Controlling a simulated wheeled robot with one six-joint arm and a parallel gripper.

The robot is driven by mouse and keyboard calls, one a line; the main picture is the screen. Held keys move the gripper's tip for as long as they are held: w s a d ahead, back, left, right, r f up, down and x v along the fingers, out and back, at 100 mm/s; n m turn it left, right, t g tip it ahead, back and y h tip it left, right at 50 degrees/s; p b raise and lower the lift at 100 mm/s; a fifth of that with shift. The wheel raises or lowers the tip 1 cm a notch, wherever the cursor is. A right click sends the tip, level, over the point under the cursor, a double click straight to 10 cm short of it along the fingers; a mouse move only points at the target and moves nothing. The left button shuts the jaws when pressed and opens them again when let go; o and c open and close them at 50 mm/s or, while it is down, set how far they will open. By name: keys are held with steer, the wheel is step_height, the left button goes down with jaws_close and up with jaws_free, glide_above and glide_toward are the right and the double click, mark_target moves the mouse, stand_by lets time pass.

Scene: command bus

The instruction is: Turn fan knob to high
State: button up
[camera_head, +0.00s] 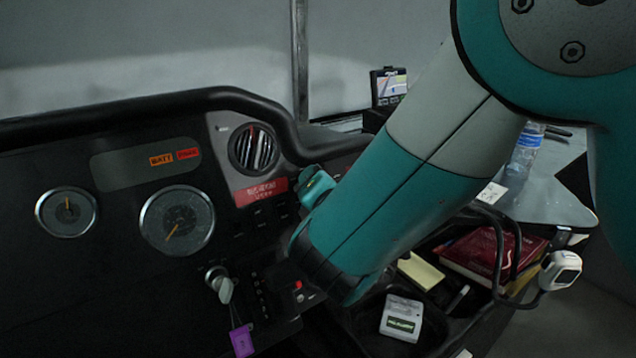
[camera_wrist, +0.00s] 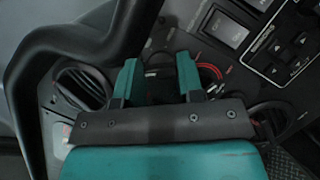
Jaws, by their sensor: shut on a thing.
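The fan knob (camera_wrist: 160,78) is a dark shape on the black dashboard in the wrist view, mostly covered by my gripper. My gripper (camera_wrist: 157,63) has one teal finger on each side of it and is shut on it. A red curved marking (camera_wrist: 211,70) shows on the panel just right of the right finger. The knob's pointer and setting cannot be read.
A round air vent (camera_head: 254,149) and red label (camera_head: 261,192) lie left of my arm. An ignition key (camera_head: 222,289) with a purple tag (camera_head: 242,341) hangs lower left. A tray with a white box (camera_head: 402,318) and a red book (camera_head: 490,254) lies right.

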steer(key=m+h+p, duration=0.1)
steer(key=m, duration=0.2)
steer(key=m+g+h+p, duration=0.1)
steer(key=m, duration=0.2)
steer(key=shift+r, duration=0.2)
steer(key=m+g+p, duration=0.1)
steer(key=m, duration=0.1)
steer(key=m+g+p, duration=0.1)
steer(key=m, duration=0.2)
steer(key=shift+g, duration=0.3)
steer(key=m+g+p, duration=0.1)
steer(key=m+g, duration=0.1)
steer(key=m, duration=0.2)
steer(key=shift+w+d+m+p, duration=0.1)
steer(key=shift+m+p, duration=0.3)
steer(key=m+g, duration=0.1)
steer(key=m, duration=0.1)
steer(key=m+g+y, duration=0.1)
steer(key=m, duration=0.1)
steer(key=shift+f+y, duration=0.1)
steer(key=shift+y, duration=0.2)
steer(key=o, duration=0.9)
steer(key=shift+o, duration=0.2)
